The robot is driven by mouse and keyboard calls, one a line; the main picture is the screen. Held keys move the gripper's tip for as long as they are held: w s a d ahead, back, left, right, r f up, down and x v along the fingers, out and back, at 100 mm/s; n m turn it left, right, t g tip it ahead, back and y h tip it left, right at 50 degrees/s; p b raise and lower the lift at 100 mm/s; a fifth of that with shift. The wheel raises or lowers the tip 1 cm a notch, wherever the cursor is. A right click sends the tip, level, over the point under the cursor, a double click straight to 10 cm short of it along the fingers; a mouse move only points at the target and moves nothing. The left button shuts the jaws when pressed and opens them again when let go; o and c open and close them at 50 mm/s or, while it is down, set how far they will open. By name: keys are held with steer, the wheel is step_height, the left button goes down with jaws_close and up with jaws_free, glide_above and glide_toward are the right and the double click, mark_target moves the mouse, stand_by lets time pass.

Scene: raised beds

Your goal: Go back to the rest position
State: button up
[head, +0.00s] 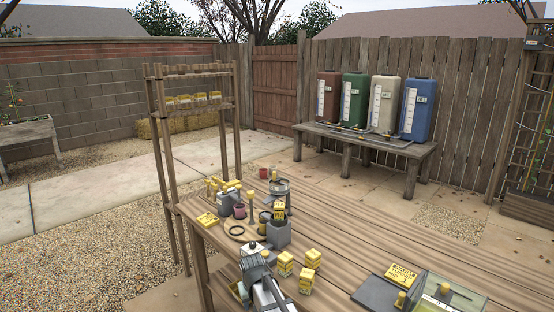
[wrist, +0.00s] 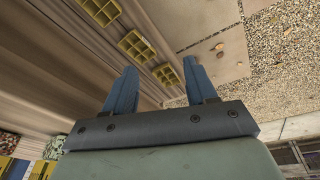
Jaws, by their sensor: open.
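My gripper (wrist: 160,68) shows in the wrist view with its two blue fingers spread apart. Nothing is between the fingers. Beyond them are several yellow, grid-like trays (wrist: 137,46) in a row along pale wooden boards. The fingers do not visibly touch the trays. I cannot make out the gripper's fingers in the head view.
The wooden table (head: 400,240) bears several yellow boxes (head: 306,283), a grey pot (head: 278,233) and a clear-lidded case (head: 450,297). A tall wooden rack (head: 237,130) stands at its far left. A bench (head: 400,150) with several coloured tanks is behind. The table's right middle is clear.

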steer(key=s+d+f+m+g, duration=0.1)
steer(key=s+d+f+g, duration=0.1)
steer(key=s+d+f, duration=0.65)
steer(key=s+d+f+g, duration=0.2)
steer(key=s+d+f, duration=0.3)
steer(key=s+f, duration=0.65)
steer(key=s+d+f+m+g, duration=0.1)
steer(key=s+d+f, duration=0.2)
steer(key=s, duration=0.5)
steer(key=s+d+f+m+g, duration=0.1)
steer(key=s+d+f, duration=0.3)
steer(key=s, duration=0.5)
steer(key=s+d+f+m+g, duration=0.1)
steer(key=s+d+f+g, duration=0.2)
steer(key=s, duration=0.6)
step_height(320, 180, down, 3)
steer(key=shift+d+r, duration=0.1)
steer(key=shift+d, duration=0.4)
